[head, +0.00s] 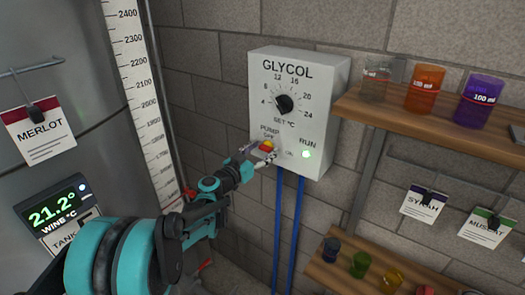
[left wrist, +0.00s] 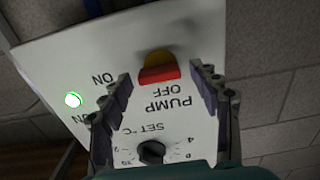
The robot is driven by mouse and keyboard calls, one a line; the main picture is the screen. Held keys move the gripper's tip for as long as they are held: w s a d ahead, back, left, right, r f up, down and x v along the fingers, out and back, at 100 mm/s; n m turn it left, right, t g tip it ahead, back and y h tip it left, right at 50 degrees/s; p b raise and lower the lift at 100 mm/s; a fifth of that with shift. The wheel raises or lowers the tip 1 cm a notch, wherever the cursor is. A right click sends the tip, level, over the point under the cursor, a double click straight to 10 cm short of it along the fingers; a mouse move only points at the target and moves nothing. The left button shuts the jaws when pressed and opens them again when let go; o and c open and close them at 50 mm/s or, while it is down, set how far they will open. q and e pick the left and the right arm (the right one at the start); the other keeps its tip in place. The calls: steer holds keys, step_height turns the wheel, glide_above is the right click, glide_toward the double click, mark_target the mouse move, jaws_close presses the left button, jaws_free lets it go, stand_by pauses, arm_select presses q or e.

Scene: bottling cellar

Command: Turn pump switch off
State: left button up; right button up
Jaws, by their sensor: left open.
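The pump switch (head: 267,146) is a small red and yellow part low on the front of the white GLYCOL control box (head: 325,95). My right gripper is out of view.
A temperature dial (head: 285,103) sits above the switch. Blue pipes (head: 288,225) run down below the box. A wooden shelf (head: 440,125) with coloured beakers juts out at right, and a lower shelf (head: 345,275) holds small cups. A steel tank (head: 50,85) stands at left.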

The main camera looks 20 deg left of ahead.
arm_select(q)
steer(key=c, duration=1.2)
steer(key=shift+o, duration=0.2)
steer(key=shift+n, duration=0.4)
steer(key=n+b, duration=0.1)
steer(key=n, duration=0.3)
steer(key=shift+a, duration=0.1)
steer(key=n, duration=0.4)
steer(key=shift+a+n+b, duration=0.1)
steer(key=shift+n+b, duration=0.2)
steer(key=shift+b, duration=0.05)
steer(key=n, duration=0.4)
steer(key=shift+w+f, duration=0.1)
steer(key=n+b, duration=0.1)
steer(key=n, duration=0.3)
steer(key=shift+a, duration=0.1)
steer(key=shift+n, duration=0.4)
